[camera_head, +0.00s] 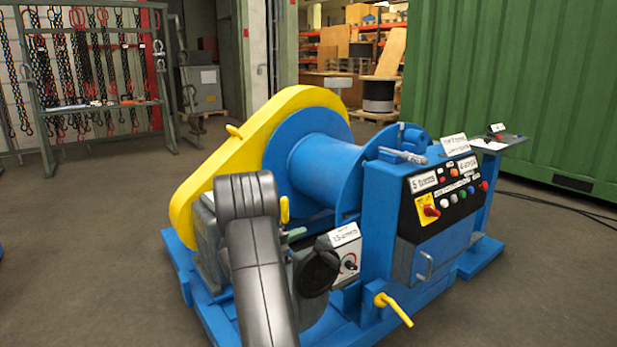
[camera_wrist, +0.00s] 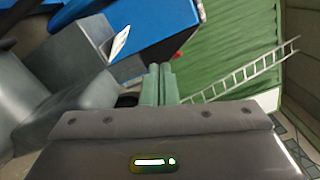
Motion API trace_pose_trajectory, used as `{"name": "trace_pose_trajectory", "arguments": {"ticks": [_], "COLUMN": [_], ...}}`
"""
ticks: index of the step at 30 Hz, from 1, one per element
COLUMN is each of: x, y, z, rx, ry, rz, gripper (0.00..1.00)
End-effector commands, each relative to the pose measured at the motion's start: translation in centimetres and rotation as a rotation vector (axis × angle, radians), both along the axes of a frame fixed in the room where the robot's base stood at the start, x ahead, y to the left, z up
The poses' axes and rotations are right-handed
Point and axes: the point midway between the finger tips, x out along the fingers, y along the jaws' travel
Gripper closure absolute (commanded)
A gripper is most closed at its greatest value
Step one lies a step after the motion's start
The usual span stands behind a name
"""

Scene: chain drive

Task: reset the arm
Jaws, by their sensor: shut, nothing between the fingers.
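My gripper (camera_wrist: 159,84) shows in the wrist view as two greenish fingers side by side, closed together with nothing between them. In the head view my grey arm rises in front of the blue and yellow chain drive machine (camera_head: 318,168), and I cannot clearly make out the fingers there. The machine has a yellow guard (camera_head: 205,165), a blue drum and a control cabinet (camera_head: 408,215) with a red-and-yellow switch (camera_head: 428,207) and several buttons. My arm hides part of the machine's left front.
A yellow crank handle (camera_head: 394,308) sticks out from the cabinet's lower front. A small labelled box (camera_head: 346,248) with a knob sits beside my arm. A green container (camera_head: 520,90) stands behind at right, a chain rack (camera_head: 95,70) at back left. The floor at left is mostly clear.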

Motion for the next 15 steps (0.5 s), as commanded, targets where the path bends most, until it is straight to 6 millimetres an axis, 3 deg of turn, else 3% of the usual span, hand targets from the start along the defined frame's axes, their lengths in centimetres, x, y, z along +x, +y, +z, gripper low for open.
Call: {"name": "trace_pose_trajectory", "arguments": {"ticks": [15], "x": [-2.5], "y": [-1.8], "z": [-2.3], "rx": [0.075], "ry": [-0.104], "rz": [0.0], "gripper": [1.0]}}
